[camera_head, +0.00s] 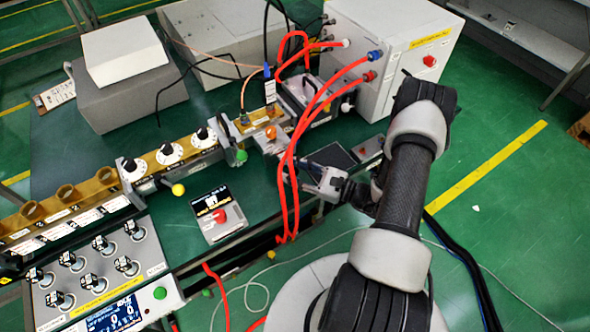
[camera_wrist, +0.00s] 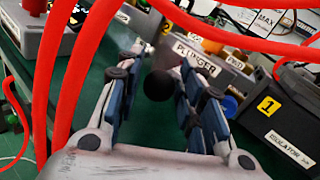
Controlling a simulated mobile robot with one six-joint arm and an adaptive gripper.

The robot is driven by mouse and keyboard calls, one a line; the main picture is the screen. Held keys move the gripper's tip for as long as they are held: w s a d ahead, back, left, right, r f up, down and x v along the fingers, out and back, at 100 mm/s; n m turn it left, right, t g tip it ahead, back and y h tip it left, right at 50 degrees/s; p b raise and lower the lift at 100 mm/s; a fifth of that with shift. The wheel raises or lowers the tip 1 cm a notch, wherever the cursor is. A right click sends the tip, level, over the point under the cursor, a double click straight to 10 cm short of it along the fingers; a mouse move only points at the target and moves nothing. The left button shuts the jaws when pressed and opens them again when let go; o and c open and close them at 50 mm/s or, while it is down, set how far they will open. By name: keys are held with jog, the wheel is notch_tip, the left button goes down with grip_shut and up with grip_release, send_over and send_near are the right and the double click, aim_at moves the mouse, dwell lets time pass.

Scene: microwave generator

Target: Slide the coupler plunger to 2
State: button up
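In the wrist view, a box with a white PLUNGER label (camera_wrist: 197,56) stands beyond my gripper (camera_wrist: 157,68). A round black knob (camera_wrist: 158,86) shows between the two fingers. The fingers stand apart, with green surface visible between them; I cannot tell whether either touches the knob. In the head view, my gripper (camera_head: 306,172) is at the right side of the bench, close to the red hoses. The knob cannot be made out there, and no plunger scale reading is legible in either view.
Red hoses (camera_head: 291,185) hang beside my gripper and cross the wrist view (camera_wrist: 72,95). A dark box marked 1 (camera_wrist: 268,106) stands at the right in the wrist view. A white cabinet (camera_head: 405,85) is behind. A red button box (camera_head: 221,216) sits left on the bench.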

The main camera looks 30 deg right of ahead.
jog(key=shift+o, duration=1.2)
jog(key=shift+a, duration=0.2)
jog(key=shift+d, duration=0.1)
jog(key=shift+d, duration=0.1)
jog(key=shift+s+d, duration=0.2)
jog(key=shift+s, duration=0.05)
jog(key=v, duration=1.1)
jog(key=shift+s, duration=0.2)
